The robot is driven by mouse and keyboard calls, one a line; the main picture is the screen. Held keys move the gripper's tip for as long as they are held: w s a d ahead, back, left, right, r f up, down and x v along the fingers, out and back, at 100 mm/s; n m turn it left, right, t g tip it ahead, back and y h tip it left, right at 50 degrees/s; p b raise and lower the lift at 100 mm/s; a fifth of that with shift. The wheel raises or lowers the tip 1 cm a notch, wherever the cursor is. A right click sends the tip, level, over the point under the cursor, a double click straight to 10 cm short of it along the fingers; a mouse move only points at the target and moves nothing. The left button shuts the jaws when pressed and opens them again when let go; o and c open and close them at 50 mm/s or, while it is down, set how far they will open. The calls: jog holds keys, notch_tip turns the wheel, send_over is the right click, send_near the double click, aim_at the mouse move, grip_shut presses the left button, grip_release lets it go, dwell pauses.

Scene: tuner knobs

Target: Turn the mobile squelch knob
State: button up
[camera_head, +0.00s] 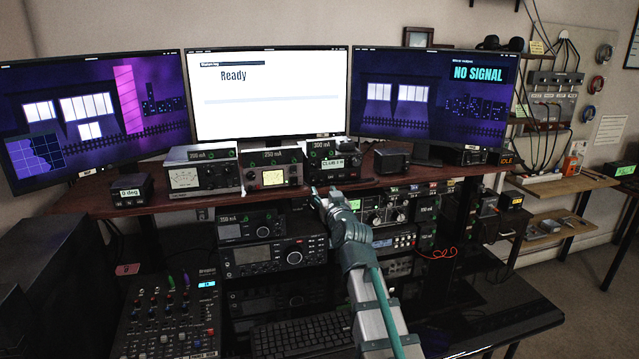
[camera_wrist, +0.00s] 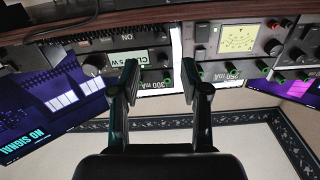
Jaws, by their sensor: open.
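My gripper (camera_head: 318,193) is open at the front edge of the dark shelf, below a small black box radio (camera_head: 333,160) with a pale green display. In the wrist view, which looks tilted over, my two fingers (camera_wrist: 160,75) stand apart with nothing held between them. Their tips reach over the front of that radio (camera_wrist: 110,62), near its lit display. A round dark knob (camera_wrist: 93,65) shows left of the fingers there, apart from them. No label reading mobile squelch can be read, so I cannot tell which knob it is. Part of the radio front is hidden by the fingers.
Meters labelled in mA (camera_head: 202,170) stand left of the radio, under three monitors (camera_head: 268,95). Radios (camera_head: 272,257) fill the rack below. A mixer (camera_head: 170,318) and keyboard (camera_head: 302,335) lie lower. My forearm crosses in front of the right-hand rack (camera_head: 425,215).

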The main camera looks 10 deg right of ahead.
aim_at(315, 180)
jog(key=w, duration=0.3)
jog(key=w+p, duration=0.1)
jog(key=w, duration=0.5)
jog(key=shift+a, duration=0.35)
jog(key=shift+c, duration=0.3)
grip_shut()
